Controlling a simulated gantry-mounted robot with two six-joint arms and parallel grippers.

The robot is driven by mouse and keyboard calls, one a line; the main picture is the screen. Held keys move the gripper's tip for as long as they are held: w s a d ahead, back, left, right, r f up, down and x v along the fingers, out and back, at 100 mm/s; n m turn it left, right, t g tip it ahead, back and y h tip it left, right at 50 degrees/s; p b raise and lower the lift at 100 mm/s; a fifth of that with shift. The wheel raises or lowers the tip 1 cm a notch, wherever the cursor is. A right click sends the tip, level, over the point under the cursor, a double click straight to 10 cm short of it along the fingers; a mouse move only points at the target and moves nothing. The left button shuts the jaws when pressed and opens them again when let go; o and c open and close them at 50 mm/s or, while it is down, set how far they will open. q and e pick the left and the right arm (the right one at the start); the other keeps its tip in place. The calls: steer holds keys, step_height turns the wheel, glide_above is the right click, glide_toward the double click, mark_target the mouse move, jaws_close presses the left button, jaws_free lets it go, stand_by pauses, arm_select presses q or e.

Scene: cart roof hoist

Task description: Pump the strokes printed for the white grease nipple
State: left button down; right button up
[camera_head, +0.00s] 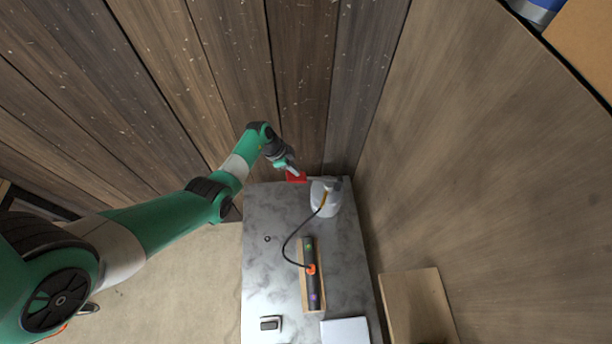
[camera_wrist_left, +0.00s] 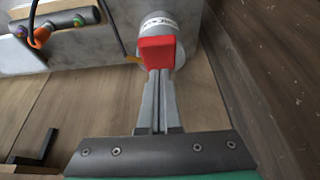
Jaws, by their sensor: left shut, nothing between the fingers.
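The grease pump (camera_head: 326,198) is a pale grey cylinder at the far end of the table, with a lever ending in a red grip (camera_head: 297,177). My left gripper (camera_head: 292,171) is shut and empty at the red grip. In the left wrist view the shut fingers (camera_wrist_left: 157,76) point at the red grip (camera_wrist_left: 157,53), with the pump (camera_wrist_left: 160,24) behind; I cannot tell if they touch. A black hose (camera_head: 285,246) runs from the pump to an orange coupler (camera_head: 312,269) on a dark bar (camera_head: 309,253) with green and purple nipples. No white nipple is discernible.
The bar lies on a wooden block on the grey marbled table (camera_head: 262,290). A white card (camera_head: 345,331) and a small grey-black device (camera_head: 270,323) lie at the near end. Wooden walls stand close behind and right of the pump.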

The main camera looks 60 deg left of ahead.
arm_select(q)
step_height(320, 180, down, 8)
steer(key=b, duration=0.7)
step_height(320, 180, up, 8)
steer(key=p, duration=1)
steer(key=shift+r, duration=0.25)
steer(key=shift+f, duration=0.2)
step_height(320, 180, down, 9)
steer(key=b, duration=0.8)
step_height(320, 180, up, 9)
steer(key=p, duration=0.8)
steer(key=shift+r, duration=0.1)
